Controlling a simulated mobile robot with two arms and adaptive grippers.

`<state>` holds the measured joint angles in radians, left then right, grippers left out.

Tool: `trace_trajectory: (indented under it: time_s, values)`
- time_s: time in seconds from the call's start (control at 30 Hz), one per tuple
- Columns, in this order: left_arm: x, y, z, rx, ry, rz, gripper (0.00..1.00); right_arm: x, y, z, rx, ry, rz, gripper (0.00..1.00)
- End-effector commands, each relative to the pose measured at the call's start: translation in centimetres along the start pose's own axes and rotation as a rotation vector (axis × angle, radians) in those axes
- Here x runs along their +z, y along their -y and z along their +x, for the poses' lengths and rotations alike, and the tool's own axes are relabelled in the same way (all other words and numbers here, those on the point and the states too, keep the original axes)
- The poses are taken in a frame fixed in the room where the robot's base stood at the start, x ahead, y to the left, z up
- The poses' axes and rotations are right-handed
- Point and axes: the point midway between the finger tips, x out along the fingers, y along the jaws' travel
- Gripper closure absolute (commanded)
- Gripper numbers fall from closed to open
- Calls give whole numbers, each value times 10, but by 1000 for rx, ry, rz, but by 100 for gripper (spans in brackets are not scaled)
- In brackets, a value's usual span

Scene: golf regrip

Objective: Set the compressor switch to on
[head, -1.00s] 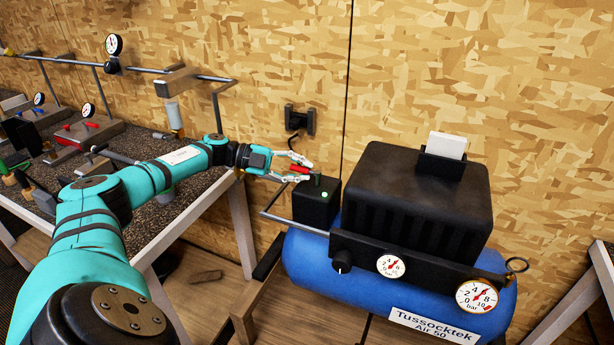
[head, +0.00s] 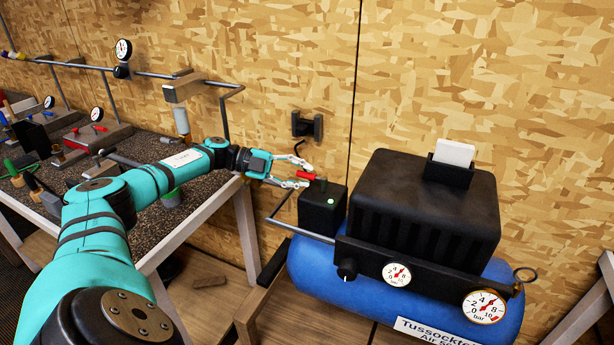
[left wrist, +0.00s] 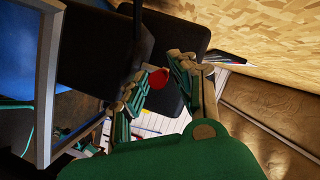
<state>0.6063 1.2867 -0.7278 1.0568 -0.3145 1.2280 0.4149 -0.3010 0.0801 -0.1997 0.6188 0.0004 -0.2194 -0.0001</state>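The blue compressor (head: 400,305) with a black ribbed housing stands at the right of the head view. A red lever tip (head: 306,175) stands out at the box's back left. My left gripper (head: 310,176) is open, its fingers on either side of the red tip. In the left wrist view the red tip (left wrist: 158,79) shows between the spread fingers; contact cannot be told. My right gripper is not in view.
A black pressure knob (head: 347,270) and two gauges are on the compressor's front. A thin metal rail (head: 300,231) runs below the box. A workbench with tools (head: 95,165) is at the left, under my left arm. The wooden wall (head: 280,60) is close behind.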

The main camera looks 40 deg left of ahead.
Motion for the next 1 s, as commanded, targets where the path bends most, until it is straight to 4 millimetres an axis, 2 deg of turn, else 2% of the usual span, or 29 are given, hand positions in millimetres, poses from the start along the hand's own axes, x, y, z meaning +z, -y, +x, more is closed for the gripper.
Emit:
trace_trajectory:
  time_s: [0.3, 0.5, 0.63, 1.0]
  values:
    - [2, -1, -69, 0, 6, -2, 74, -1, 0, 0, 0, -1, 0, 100]
    - [1, 0, -96, 0, 3, 0, 74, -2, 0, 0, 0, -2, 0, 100]
    - [1, -1, -102, 1, 1, 0, 74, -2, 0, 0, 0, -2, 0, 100]
    - [1, -1, -103, 1, 1, -1, 74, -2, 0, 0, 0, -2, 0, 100]
